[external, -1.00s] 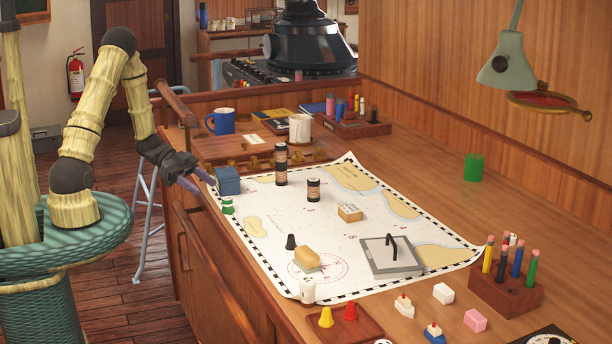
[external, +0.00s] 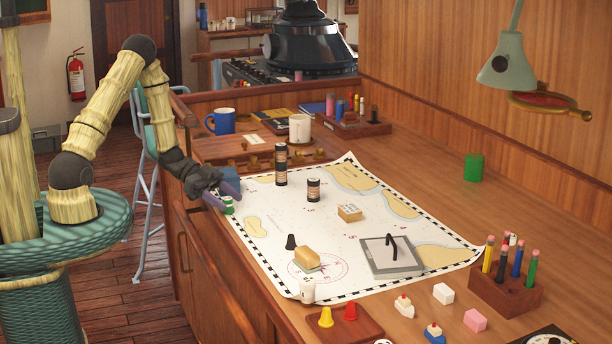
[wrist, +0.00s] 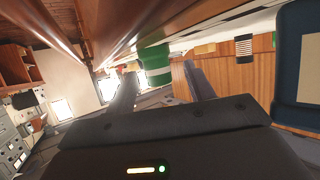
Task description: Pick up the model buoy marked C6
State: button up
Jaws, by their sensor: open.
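A small green model buoy (external: 229,210) with a white band stands at the left edge of the chart, partly hidden by my gripper. No C6 mark is readable on it. In the wrist view the green buoy (wrist: 156,64) shows in the gap between my fingers, near their tips. My gripper (external: 231,200) is open, low over the chart's left edge, with its fingers pointing at the green buoy. In the wrist view my gripper (wrist: 162,80) has nothing clasped; I cannot tell if a finger touches the buoy.
A blue box (external: 231,175) stands right behind my gripper; it shows large in the wrist view (wrist: 305,50). Dark jars (external: 281,165) stand further in on the chart (external: 290,215). A black cone (external: 291,241) and a tan block (external: 308,256) are nearer the front.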

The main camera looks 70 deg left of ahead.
jog(key=shift+w+d+f, duration=0.2)
jog(key=shift+w+d, duration=0.1)
jog(key=shift+d, duration=0.1)
jog(key=c, duration=1)
